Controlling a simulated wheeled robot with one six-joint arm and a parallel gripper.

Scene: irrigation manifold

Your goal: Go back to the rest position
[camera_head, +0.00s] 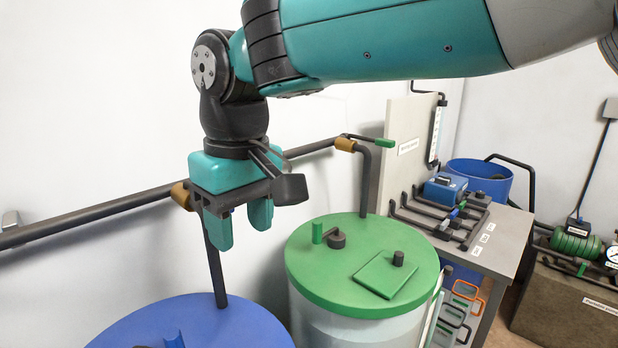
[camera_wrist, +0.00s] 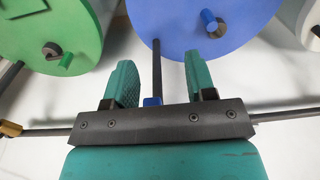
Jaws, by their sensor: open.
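My gripper (camera_head: 240,230) is open and empty, hanging with its two teal fingers pointing down in front of the white wall. In the head view it is above and between the blue round lid (camera_head: 200,325) and the green round lid (camera_head: 370,236). The wrist view shows both fingers of my gripper (camera_wrist: 160,85) spread apart with nothing held between them. A dark vertical pipe (camera_wrist: 166,70) shows behind the gap between the fingers. The blue lid also shows in the wrist view (camera_wrist: 240,15), and the green lid shows at its left (camera_wrist: 85,20).
A dark horizontal pipe (camera_head: 100,210) runs along the wall close behind my gripper. A grey bench (camera_head: 505,235) with a blue box (camera_head: 445,188) and dark pipework stands to the right. A blue barrel (camera_head: 480,175) is behind it, and a green pump (camera_head: 575,245) is at the far right.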

